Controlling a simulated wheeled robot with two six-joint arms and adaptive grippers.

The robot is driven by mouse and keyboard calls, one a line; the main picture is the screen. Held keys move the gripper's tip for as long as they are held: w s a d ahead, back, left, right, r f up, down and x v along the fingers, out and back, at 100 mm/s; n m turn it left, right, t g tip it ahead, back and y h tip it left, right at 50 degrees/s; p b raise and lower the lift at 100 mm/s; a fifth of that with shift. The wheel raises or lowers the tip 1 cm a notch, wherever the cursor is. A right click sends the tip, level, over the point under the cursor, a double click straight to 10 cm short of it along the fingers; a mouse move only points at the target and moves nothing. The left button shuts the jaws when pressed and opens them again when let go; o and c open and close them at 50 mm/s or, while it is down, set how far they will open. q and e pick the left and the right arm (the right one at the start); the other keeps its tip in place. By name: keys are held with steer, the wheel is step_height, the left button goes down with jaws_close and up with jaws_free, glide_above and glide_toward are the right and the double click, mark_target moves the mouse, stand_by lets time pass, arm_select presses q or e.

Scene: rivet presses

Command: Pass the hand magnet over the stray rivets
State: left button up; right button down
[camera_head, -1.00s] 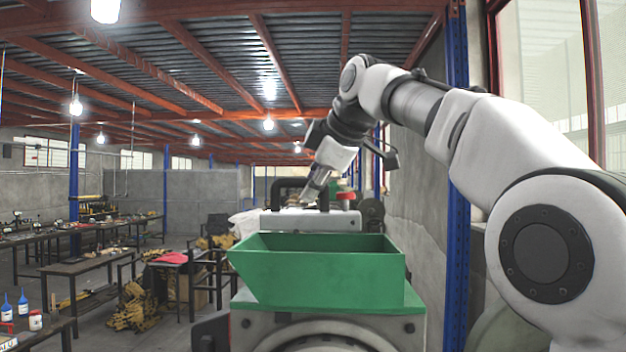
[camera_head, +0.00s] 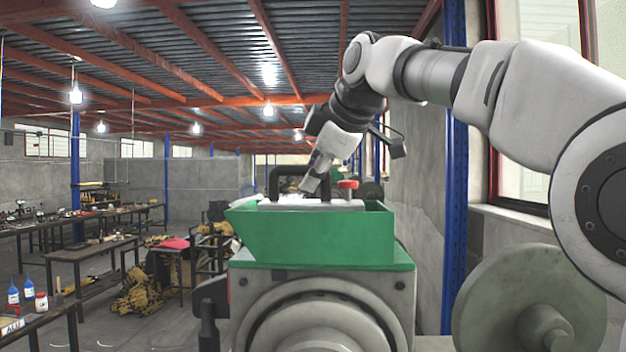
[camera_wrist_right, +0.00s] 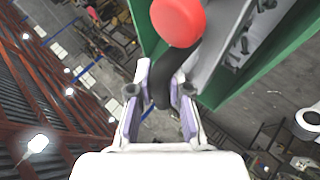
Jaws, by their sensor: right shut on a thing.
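The hand magnet has a pale flat body (camera_head: 312,204), a dark arched handle (camera_head: 275,182) and a red knob (camera_head: 348,185). My right gripper (camera_head: 313,181) is shut on the handle. The body is level with the top of the green hopper (camera_head: 310,238), its underside hidden by the front wall. In the right wrist view the fingers (camera_wrist_right: 161,100) are around the dark handle (camera_wrist_right: 170,75), with the red knob (camera_wrist_right: 178,20) close by. Small dark pieces (camera_wrist_right: 243,42), which look like rivets, lie inside the hopper beyond the magnet. My left gripper is not in view.
The hopper sits on a grey press (camera_head: 320,300) with a round front. A large grey wheel (camera_head: 530,300) stands at the right. Work tables (camera_head: 85,262) line the left, with blue bottles (camera_head: 29,293) at the near left. A blue post (camera_head: 455,220) rises behind my right arm.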

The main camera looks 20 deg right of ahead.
steer(key=r+p, duration=0.1)
steer(key=w+r+p, duration=0.1)
steer(key=r+p, duration=0.1)
steer(key=shift+d+r, duration=0.15)
steer(key=shift+r, duration=0.15)
steer(key=shift+r+b, duration=0.3)
steer(key=shift+s+r, duration=0.25)
steer(key=shift+r, duration=0.6)
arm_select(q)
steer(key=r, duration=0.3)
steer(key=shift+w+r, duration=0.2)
arm_select(e)
steer(key=shift+w, duration=0.15)
